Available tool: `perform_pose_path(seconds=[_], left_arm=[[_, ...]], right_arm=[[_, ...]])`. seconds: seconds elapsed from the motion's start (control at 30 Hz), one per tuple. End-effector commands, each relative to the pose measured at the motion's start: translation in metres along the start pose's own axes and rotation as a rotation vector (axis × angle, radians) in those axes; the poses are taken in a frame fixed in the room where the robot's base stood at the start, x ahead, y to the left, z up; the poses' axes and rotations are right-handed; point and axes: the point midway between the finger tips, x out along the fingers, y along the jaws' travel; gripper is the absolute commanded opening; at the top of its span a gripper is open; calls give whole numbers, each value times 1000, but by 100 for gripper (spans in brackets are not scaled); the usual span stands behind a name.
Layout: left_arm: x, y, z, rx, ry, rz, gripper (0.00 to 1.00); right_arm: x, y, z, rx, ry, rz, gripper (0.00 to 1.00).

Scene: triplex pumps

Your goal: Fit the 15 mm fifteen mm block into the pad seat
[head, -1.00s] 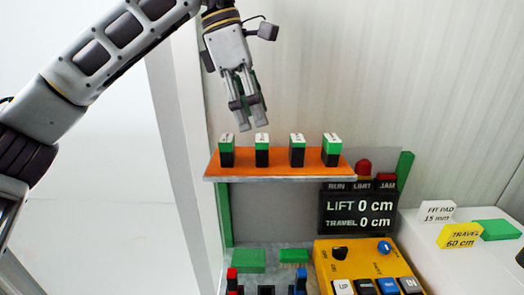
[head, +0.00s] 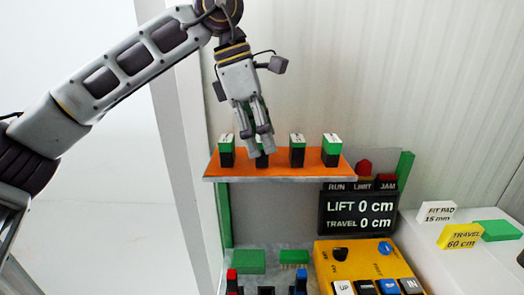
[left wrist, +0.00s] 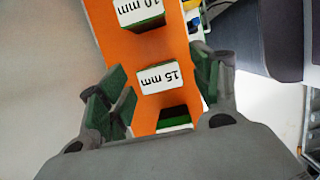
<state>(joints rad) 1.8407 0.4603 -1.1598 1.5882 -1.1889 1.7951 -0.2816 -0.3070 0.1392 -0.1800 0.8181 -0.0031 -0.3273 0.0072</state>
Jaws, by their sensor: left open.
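The 15 mm block (left wrist: 159,78) has a white labelled top and stands on the orange shelf (left wrist: 115,35). In the left wrist view it lies between and just beyond the fingertips of my left gripper (left wrist: 152,88), which is open with green finger pads. In the head view my left gripper (head: 260,150) points down at the second block from the left and hides most of it. I cannot tell whether the fingers touch it. No pad seat can be made out for certain. My right gripper is not in view.
The 10 mm block (left wrist: 140,13) and other green-and-black blocks (head: 297,151) stand along the shelf. Below are green pads (head: 250,261), a yellow control box (head: 350,262) and a display reading zero (head: 358,213). A sign reads FIT PAD 15 mm (head: 437,212).

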Motion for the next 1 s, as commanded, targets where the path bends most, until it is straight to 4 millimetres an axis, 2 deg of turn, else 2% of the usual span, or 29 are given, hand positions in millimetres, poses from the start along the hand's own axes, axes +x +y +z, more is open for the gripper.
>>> perform_pose_path(seconds=[0.23, 0.6, 0.63, 1.0], left_arm=[[0, 0, 0, 0, 0, 0, 64], [0, 0, 0, 0, 0, 0, 17], [0, 0, 0, 0, 0, 0, 15], [-5, 0, 2, 0, 0, 0, 15]], right_arm=[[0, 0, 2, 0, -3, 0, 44], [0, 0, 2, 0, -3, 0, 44], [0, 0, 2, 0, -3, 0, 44], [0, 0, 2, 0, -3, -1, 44]])
